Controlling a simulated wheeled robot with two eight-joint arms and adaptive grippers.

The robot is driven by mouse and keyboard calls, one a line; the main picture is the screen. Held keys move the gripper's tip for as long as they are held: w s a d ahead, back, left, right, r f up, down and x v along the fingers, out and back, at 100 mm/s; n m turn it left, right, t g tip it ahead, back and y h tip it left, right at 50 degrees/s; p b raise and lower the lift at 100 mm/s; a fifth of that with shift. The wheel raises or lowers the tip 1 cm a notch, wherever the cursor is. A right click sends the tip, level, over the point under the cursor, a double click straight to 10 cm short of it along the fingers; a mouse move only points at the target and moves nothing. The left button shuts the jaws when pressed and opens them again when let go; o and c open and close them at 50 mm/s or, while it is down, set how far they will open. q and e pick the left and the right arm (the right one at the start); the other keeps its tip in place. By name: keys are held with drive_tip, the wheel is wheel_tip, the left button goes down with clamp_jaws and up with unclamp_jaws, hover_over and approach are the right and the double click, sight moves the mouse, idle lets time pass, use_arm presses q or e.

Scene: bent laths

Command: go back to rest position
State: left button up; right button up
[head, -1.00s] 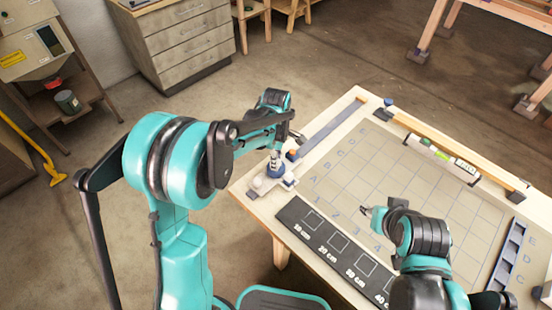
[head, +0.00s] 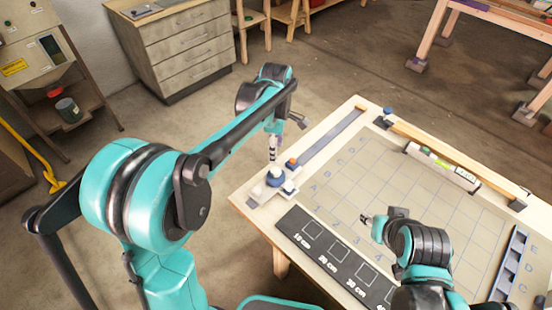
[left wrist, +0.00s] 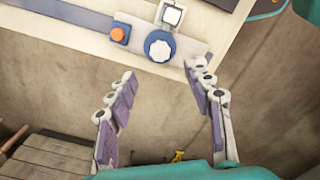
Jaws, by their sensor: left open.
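My left gripper (left wrist: 165,95) is open and empty in the left wrist view, its purple-padded fingers apart. In the head view the left gripper (head: 272,148) hangs just off the table's left corner, above and behind the blue-knobbed fixture; its fingers are small there. My right gripper (head: 368,219) is over the gridded board (head: 340,185) at the front; its tips are too small to tell open from shut.
The fixture with a blue knob (head: 275,178) and an orange button (head: 291,163) sits on the table's left corner. A level (head: 440,167) lies along the far edge. A dark strip with squares (head: 330,252) runs along the front. A drawer cabinet (head: 180,50) stands behind.

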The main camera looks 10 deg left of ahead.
use_arm(q)
drive_tip(key=shift+r, duration=0.95)
drive_tip(key=shift+s, duration=0.1)
drive_tip(key=s+a+m+t, duration=0.3)
drive_tip(key=s+m, duration=0.5)
drive_tip(key=s, duration=0.1)
drive_tip(key=s+a+f+m+t, duration=0.1)
drive_tip(key=s+a+m+t, duration=0.3)
drive_tip(key=s+m, duration=0.5)
drive_tip(key=shift+s+m+b, duration=0.3)
drive_tip(key=shift+s+b, duration=0.1)
drive_tip(key=shift+s, duration=0.2)
